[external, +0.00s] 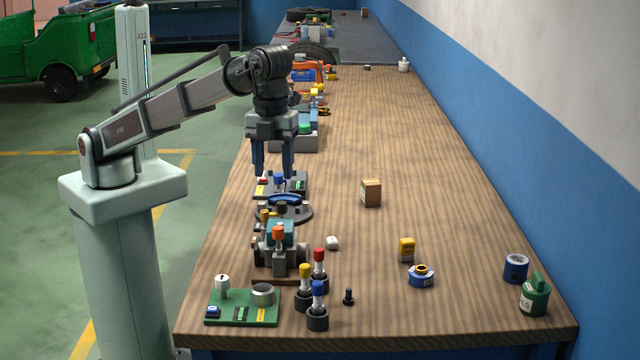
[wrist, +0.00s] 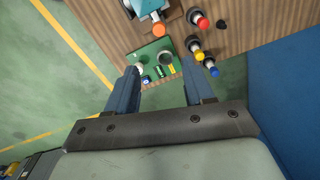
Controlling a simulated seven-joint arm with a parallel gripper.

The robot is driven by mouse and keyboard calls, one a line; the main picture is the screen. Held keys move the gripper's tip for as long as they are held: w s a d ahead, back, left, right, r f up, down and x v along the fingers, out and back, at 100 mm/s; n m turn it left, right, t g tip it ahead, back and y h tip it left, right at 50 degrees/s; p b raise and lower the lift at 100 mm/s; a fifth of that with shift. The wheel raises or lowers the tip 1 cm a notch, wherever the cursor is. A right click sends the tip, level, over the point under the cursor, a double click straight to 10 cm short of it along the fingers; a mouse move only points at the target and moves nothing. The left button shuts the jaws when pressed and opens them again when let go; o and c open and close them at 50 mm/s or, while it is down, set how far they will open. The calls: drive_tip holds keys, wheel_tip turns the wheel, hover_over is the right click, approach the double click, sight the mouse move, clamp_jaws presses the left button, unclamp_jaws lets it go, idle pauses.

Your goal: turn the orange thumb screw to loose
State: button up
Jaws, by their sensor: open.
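In the wrist view the orange screw (wrist: 158,29) shows near the top, beyond the fingertips. My gripper (external: 272,175) points down, open and empty, farther back along the bench than the screw and above the dark panel with coloured buttons. In the wrist view its two blue fingers (wrist: 160,67) are apart with nothing held between them. The gripper does not touch the screw.
A round dark fixture with a blue handle (external: 284,200) stands between gripper and screw. A green board (external: 242,312) and red, yellow and blue-topped posts (external: 318,291) stand close in front. A cardboard box (external: 371,193) stands to the right; the bench's middle right is mostly clear.

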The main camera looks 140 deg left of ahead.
sight(278, 227)
drive_tip(key=f, duration=0.8)
drive_tip(key=a+f, duration=0.1)
drive_tip(key=f, duration=0.4)
drive_tip(key=shift+s, duration=0.2)
clamp_jaws()
idle(0.4)
